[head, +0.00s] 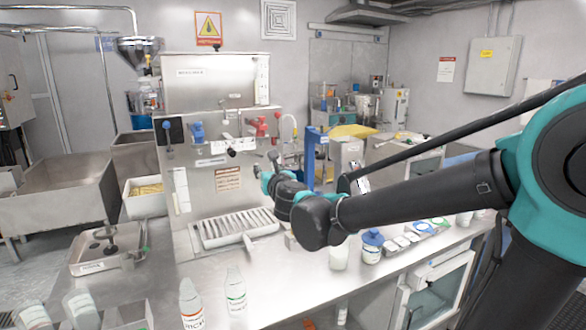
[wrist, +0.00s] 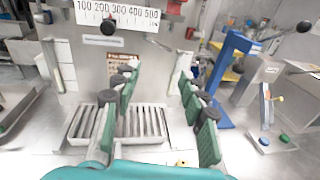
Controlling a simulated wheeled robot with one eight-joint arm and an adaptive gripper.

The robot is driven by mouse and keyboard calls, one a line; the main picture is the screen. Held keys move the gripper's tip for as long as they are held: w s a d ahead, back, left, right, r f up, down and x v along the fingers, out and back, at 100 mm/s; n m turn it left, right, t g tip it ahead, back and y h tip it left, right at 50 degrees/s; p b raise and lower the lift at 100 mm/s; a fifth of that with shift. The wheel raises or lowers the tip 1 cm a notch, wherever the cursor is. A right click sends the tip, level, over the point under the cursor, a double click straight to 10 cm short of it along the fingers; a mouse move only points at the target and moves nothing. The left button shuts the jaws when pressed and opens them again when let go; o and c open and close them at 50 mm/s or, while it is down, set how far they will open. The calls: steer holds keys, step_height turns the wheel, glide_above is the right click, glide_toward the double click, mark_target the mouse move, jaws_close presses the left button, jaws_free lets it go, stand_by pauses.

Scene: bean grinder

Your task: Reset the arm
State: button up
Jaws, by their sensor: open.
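My gripper (wrist: 157,112) is open and empty in the wrist view, its two green-padded fingers spread apart. Its fingers point toward the steel machine and its slotted drip tray (wrist: 118,123). In the head view my arm reaches in from the right across the bench, and its end is in front of the steel machine (head: 205,85); the fingers are mostly hidden there behind my own arm links. The machine carries blue and red valves on its front, and a white number scale (wrist: 118,15) shows at the top of the wrist view.
Clear bottles (head: 236,292) stand at the bench's near edge. A white-and-blue jar (head: 372,247) and small containers stand right of my arm's end. A blue upright stand (head: 310,160) rises beside the machine. Steel sinks (head: 62,192) are at left.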

steer(key=w+d+f+m+g+h, duration=0.1)
steer(key=d+f+m+h, duration=0.25)
steer(key=d+m, duration=0.4)
steer(key=d+f+m+h, duration=0.3)
steer(key=d+f+m, duration=0.15)
steer(key=d, duration=0.55)
steer(key=s+d+f+m+g+h, duration=0.35)
steer(key=s+d+f+m, duration=0.25)
steer(key=d+f+m, duration=0.5)
steer(key=s+d+f+m+g+y, duration=0.1)
steer(key=s+d+f+m+g, duration=0.1)
steer(key=s+f+m, duration=0.4)
steer(key=s+d+f+m+g+y, duration=0.2)
steer(key=s+f+m+g, duration=0.3)
steer(key=s+m, duration=0.5)
step_height(320, 180, down, 2)
steer(key=shift+s+d+f+m, duration=0.1)
steer(key=shift+s+d+m, duration=0.3)
steer(key=shift+s+d, duration=0.6)
